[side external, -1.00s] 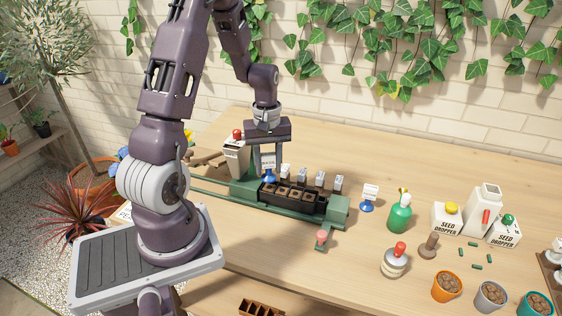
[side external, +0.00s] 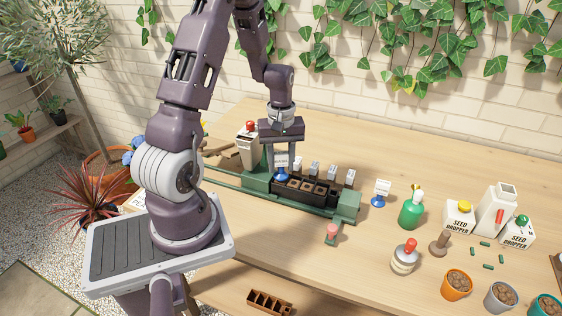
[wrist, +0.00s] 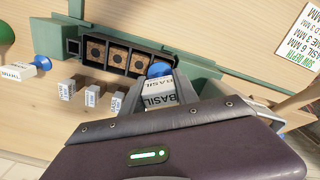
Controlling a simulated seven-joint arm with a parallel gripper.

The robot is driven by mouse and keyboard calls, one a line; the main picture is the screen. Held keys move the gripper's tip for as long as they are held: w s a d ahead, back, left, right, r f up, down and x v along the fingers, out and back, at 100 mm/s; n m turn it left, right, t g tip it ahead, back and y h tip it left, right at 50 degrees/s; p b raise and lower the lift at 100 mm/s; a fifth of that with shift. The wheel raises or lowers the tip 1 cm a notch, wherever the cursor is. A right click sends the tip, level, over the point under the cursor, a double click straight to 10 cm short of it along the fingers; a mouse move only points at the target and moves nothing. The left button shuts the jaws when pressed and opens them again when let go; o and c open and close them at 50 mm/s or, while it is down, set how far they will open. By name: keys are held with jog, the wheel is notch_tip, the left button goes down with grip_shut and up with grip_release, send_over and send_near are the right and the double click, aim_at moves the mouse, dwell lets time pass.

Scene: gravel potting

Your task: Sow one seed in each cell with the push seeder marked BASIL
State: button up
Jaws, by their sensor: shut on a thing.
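The push seeder marked BASIL (wrist: 158,92) has a white block with black letters and a round blue part (wrist: 160,69). My gripper (wrist: 160,100) is shut on it; it also shows in the side view (side external: 281,161). The black cell tray (side external: 303,195) sits in a green frame. In the wrist view the tray (wrist: 116,68) shows three brown soil cells, each with a dark hole. The blue part is over the tray end nearest my gripper and hides what lies under it. I cannot tell whether it touches the soil.
A green bottle (side external: 411,211), seed droppers (side external: 459,216) and pots (side external: 456,285) are farther right. A red-topped container (side external: 247,148) is close left of my gripper.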

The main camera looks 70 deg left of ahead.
jog(key=shift+f, duration=0.4)
dwell(0.3)
jog(key=shift+r, duration=1.5)
jog(key=w+d, duration=0.1)
jog(key=w+d+r, duration=0.1)
jog(key=shift+w+d, duration=0.35)
jog(key=shift+f, duration=1.4)
jog(key=shift+f, duration=0.6)
